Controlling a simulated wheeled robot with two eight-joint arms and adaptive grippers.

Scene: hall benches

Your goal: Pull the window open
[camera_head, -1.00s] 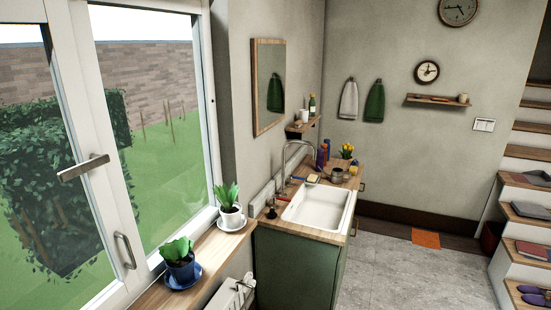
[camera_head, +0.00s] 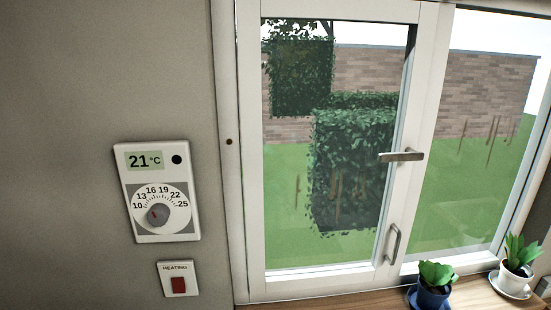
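The window (camera_head: 252,180) has a white frame and fills the middle and right of the head view. Its left sash looks closed against the frame. A metal lever handle (camera_head: 402,156) sits on the upright between the panes and lies about level, pointing left. Below it is a curved pull handle (camera_head: 393,244) on the lower right of the left sash. Neither of my grippers is in view.
Two potted plants stand on the wooden sill: a blue pot (camera_head: 432,296) and a white pot (camera_head: 513,278), each on a saucer. A thermostat (camera_head: 158,191) reading 21°C and a red heating switch (camera_head: 178,279) are on the grey wall left of the window.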

